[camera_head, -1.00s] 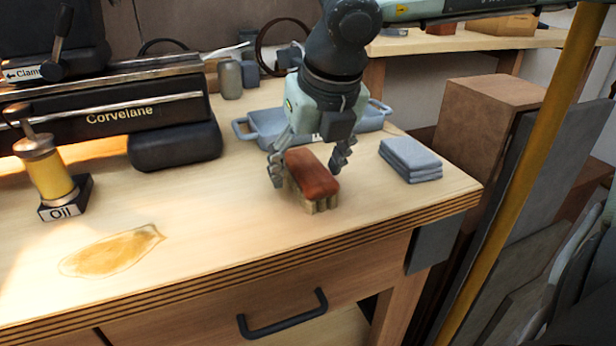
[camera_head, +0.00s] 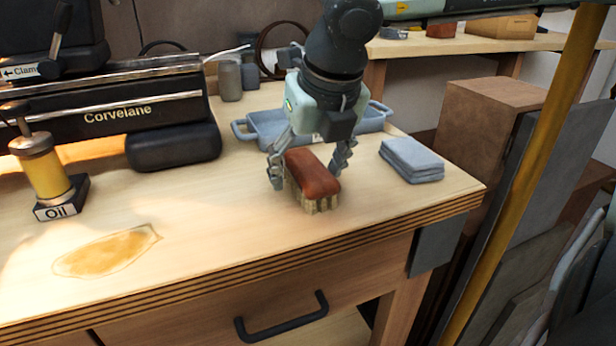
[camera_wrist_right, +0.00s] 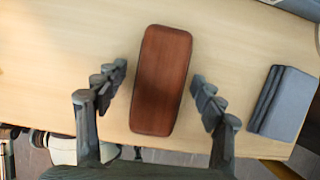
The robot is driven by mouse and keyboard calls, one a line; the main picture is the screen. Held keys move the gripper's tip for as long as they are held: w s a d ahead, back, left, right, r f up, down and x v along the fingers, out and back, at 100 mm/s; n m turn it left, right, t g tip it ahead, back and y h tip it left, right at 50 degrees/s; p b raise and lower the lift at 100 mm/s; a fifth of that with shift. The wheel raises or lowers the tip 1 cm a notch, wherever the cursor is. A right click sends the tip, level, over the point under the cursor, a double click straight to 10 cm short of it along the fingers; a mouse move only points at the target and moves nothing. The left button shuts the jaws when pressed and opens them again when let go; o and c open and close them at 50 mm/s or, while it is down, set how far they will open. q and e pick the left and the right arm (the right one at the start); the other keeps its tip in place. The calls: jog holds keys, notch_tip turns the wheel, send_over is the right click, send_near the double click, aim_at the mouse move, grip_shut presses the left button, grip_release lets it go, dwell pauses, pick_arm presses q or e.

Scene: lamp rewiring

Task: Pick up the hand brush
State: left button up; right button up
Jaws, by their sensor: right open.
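The hand brush (camera_head: 313,178) has a red-brown wooden back and pale bristles. It stands bristles down on the workbench (camera_head: 215,225), near its front edge. My right gripper (camera_head: 308,172) is open, with one finger on each side of the brush. In the right wrist view the brush back (camera_wrist_right: 161,80) lies between the two open fingers of the right gripper (camera_wrist_right: 159,90), with a visible gap on both sides. My left gripper is not in view.
Folded grey-blue cloths (camera_head: 412,159) lie right of the brush. A blue-grey tray (camera_head: 262,122) stands behind it. An oil can (camera_head: 45,170) and an oil spill (camera_head: 107,252) are on the left. A black machine (camera_head: 110,118) is at the back left.

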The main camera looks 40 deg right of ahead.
aim_at(303, 158)
jog(key=shift+c, duration=0.6)
jog(key=c, duration=1.2)
jog(key=shift+r+p, duration=0.55)
jog(key=shift+p, duration=0.4)
notch_tip(303, 158, up, 4)
jog(key=shift+w+f+b, duration=0.1)
jog(key=shift+f+b, duration=0.15)
jog(key=shift+b, duration=0.1)
pick_arm(q)
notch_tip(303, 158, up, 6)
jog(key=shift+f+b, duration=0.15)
jog(key=shift+b, duration=0.45)
pick_arm(e)
jog(key=w+a+r, duration=0.2)
jog(key=a, duration=0.1)
jog(key=w+a+r, duration=0.2)
jog(key=a, duration=0.1)
jog(key=w+a+r, duration=0.2)
jog(key=a+r, duration=0.1)
jog(key=a, duration=0.1)
